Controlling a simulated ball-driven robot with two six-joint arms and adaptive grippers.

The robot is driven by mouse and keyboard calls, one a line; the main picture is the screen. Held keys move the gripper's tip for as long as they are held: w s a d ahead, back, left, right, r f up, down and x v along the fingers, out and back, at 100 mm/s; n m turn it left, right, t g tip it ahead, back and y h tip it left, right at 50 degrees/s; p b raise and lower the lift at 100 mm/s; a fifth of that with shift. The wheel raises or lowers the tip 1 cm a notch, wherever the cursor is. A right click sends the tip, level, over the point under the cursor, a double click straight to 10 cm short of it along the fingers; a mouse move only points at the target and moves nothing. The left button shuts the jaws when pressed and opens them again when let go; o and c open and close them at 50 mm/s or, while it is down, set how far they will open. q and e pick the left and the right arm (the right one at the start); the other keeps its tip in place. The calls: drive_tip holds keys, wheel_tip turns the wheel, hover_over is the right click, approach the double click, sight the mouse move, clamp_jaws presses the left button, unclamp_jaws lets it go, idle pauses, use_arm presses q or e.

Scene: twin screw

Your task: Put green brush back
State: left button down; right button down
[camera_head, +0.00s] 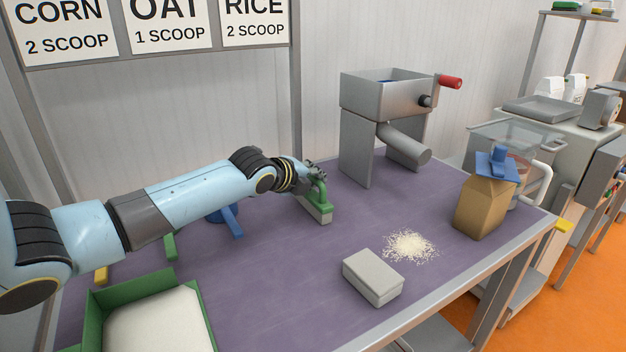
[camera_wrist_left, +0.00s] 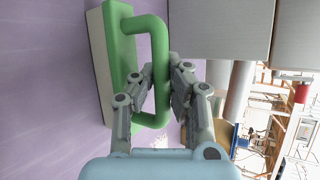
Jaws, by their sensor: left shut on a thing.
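The green brush (camera_head: 318,208) has a green back, a looped green handle and a pale bristle block. It is upright, bristles down, at or just above the purple table top towards the back; I cannot tell if it touches. My left gripper (camera_head: 314,172) reaches it from the left and is shut on its handle. In the left wrist view the fingers (camera_wrist_left: 162,74) close on either side of the handle bar of the green brush (camera_wrist_left: 122,62). My right gripper is not in view.
A metal mill (camera_head: 376,95) with a red-knobbed crank stands behind right. Spilled grains (camera_head: 410,245), a grey block (camera_head: 373,277) and a brown bag (camera_head: 484,207) with a blue clip lie to the right. A green tray (camera_head: 95,310) of white grain is front left. A blue scoop (camera_head: 233,222) lies under my arm.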

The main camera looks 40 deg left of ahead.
use_arm(q)
drive_tip(key=shift+f, duration=0.15)
drive_tip(key=c, duration=1.4)
unclamp_jaws()
drive_tip(key=shift+c, duration=0.2)
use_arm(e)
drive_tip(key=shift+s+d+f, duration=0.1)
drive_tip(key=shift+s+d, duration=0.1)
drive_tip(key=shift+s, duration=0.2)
